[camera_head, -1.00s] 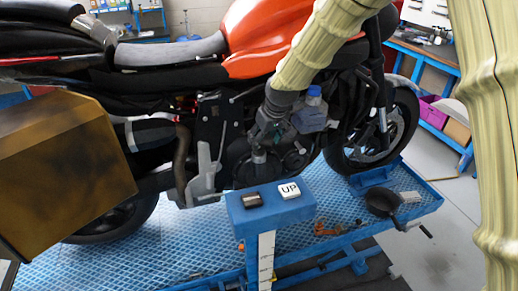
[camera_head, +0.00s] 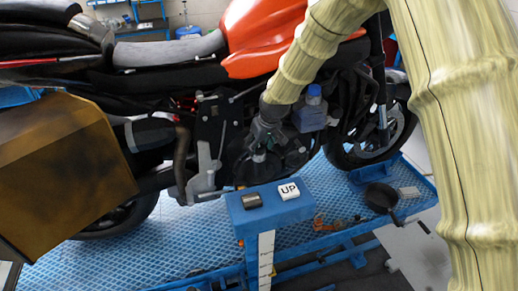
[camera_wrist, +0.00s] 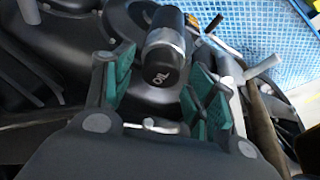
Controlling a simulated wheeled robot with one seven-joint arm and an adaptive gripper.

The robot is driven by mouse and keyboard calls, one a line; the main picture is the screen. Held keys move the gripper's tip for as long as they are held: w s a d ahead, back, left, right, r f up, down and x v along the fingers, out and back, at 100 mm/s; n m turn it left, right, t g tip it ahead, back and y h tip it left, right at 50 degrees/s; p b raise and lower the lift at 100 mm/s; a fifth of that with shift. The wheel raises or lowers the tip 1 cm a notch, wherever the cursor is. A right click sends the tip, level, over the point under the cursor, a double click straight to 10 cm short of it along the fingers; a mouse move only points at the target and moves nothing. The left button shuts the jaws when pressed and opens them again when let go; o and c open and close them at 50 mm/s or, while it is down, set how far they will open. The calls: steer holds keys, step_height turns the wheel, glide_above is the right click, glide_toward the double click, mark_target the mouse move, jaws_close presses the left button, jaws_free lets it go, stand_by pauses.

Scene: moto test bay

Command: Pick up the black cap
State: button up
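The black cap (camera_wrist: 163,62), with a silver band and white "OIL" lettering, sticks out from the motorcycle's dark engine (camera_head: 295,148) in the wrist view. In the head view only a small grey part of the cap (camera_head: 258,156) shows beneath my gripper. My gripper (camera_head: 264,137) is at the engine side. In the wrist view the green-padded fingers of my gripper (camera_wrist: 160,86) are spread on either side of the cap's near end. A gap shows on both sides, and I cannot see contact.
A blue bottle (camera_head: 312,105) is close to the right of my gripper. A black pan (camera_head: 382,197) lies on the blue lift platform (camera_head: 150,245).

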steer(key=shift+s+r, duration=0.15)
steer(key=shift+s, duration=0.05)
steer(key=c, duration=0.3)
steer(key=shift+w, duration=0.1)
steer(key=c, duration=0.3)
